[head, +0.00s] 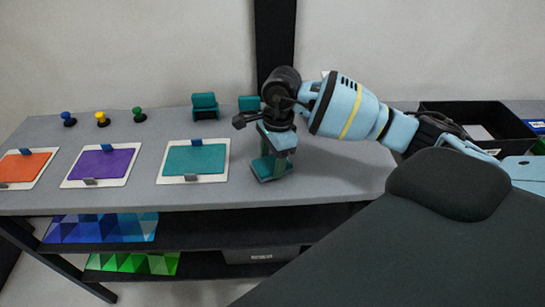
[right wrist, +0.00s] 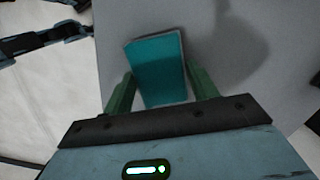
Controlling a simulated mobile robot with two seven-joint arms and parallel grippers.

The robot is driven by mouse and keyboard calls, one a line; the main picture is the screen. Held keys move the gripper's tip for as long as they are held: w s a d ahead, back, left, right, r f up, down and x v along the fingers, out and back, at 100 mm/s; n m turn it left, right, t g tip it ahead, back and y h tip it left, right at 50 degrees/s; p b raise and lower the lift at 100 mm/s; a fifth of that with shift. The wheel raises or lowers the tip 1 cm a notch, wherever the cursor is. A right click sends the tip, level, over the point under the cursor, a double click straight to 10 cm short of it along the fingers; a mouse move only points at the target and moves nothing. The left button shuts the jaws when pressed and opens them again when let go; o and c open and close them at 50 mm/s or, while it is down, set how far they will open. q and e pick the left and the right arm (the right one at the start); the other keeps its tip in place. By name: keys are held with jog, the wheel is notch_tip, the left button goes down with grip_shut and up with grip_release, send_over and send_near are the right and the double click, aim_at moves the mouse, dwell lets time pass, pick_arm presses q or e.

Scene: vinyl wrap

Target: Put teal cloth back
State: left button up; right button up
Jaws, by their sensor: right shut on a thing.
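The teal cloth (right wrist: 157,72) looks like a stiff folded block in the right wrist view. It sits between the two green fingers of my right gripper (head: 273,152), which is shut on it. In the head view the teal cloth (head: 268,168) shows below the fingers, over the grey table just right of the teal sheet. I cannot tell whether its lower end touches the table. Two similar teal items stand at the back of the table, one at the left (head: 205,104) and one partly hidden by my gripper (head: 249,103). My left gripper is not in view.
Orange (head: 26,168), purple (head: 101,164) and teal (head: 195,159) sheets lie clipped on white boards. Blue (head: 68,119), yellow (head: 102,119) and green (head: 138,115) knobs stand behind. A black tray (head: 487,108) is at right. Patterned panels (head: 100,228) lie on the shelf below.

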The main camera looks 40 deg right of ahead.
jog(key=shift+f, duration=0.2)
jog(key=o, duration=0.9)
jog(key=shift+o, duration=0.2)
jog(key=shift+r, duration=0.15)
notch_tip(320, 180, up, 12)
jog(key=d, duration=0.1)
jog(key=shift+d, duration=0.2)
jog(key=shift+s, duration=0.1)
